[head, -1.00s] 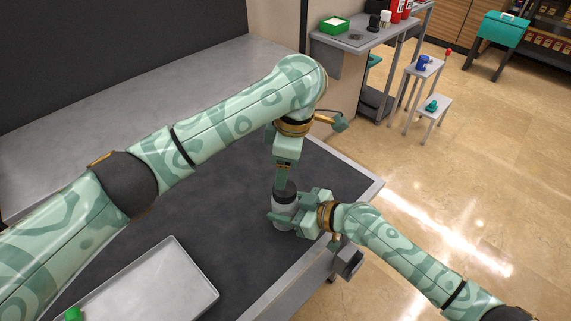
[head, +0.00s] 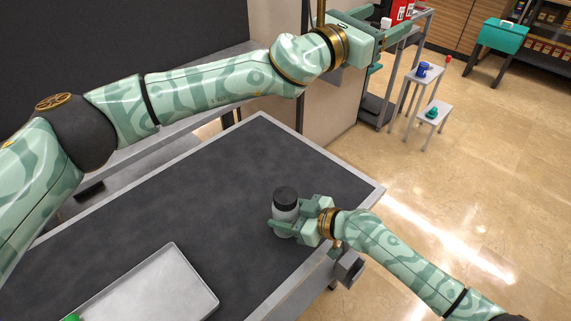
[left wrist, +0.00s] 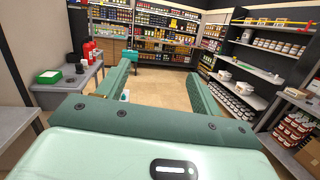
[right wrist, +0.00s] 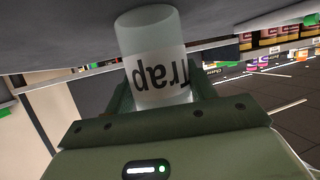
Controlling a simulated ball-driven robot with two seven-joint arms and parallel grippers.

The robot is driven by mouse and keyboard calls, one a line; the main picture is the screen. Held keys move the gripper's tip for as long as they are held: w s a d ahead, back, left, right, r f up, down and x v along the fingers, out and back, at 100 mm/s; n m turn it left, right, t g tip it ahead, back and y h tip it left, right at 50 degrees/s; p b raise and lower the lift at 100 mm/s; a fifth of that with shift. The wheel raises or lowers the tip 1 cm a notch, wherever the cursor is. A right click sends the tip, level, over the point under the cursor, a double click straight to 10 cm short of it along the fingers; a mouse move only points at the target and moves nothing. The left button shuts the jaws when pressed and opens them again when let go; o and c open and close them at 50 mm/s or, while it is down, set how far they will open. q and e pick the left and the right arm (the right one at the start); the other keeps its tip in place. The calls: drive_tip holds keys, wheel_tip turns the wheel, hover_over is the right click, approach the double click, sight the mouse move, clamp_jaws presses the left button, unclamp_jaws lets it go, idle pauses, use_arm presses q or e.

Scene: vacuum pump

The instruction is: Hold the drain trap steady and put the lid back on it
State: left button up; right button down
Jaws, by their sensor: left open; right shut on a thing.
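The drain trap (head: 284,214) is a pale jar marked "Trap", standing upright near the right edge of the dark-topped table. Its black lid (head: 286,195) sits on top of it and looks level; I cannot tell whether it is tight. My right gripper (head: 284,226) is shut around the jar's side. The jar (right wrist: 155,62) also shows between its fingers in the right wrist view, where the lid is hidden. My left gripper (head: 385,28) is open and empty, high and well away from the trap; its spread fingers show in the left wrist view (left wrist: 160,66).
A grey tray (head: 205,282) lies at the table's near side, with a green thing (head: 72,318) at its left end. The dark tabletop (head: 215,190) between is clear. A side bench (left wrist: 62,90) with red bottles (left wrist: 90,52) stands near my left gripper.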

use_arm(q)
drive_tip(key=s+d+f+m+g, duration=0.1)
drive_tip(key=s+d+f+g, duration=0.2)
drive_tip(key=s+f+g, duration=0.35)
drive_tip(key=n+g+y, duration=0.4)
drive_tip(key=n+y, duration=1.1)
drive_tip(key=n, duration=0.2)
hover_over(285, 195)
drive_tip(key=w+d, duration=0.2)
wheel_tip(285, 195, down, 17)
drive_tip(key=shift+s+f, duration=0.1)
drive_tip(key=shift+s, duration=0.05)
drive_tip(key=a+n, duration=0.1)
drive_tip(key=s+n+g+y, duration=0.1)
drive_tip(key=n, duration=0.1)
drive_tip(key=shift+s+a, duration=0.15)
drive_tip(key=shift+a, duration=0.25)
drive_tip(key=shift+s+n, duration=0.15)
drive_tip(key=shift+n, duration=0.75)
drive_tip(key=shift+f, duration=0.1)
drive_tip(key=shift+f, duration=3.95)
drive_tip(key=shift+c, duration=0.4)
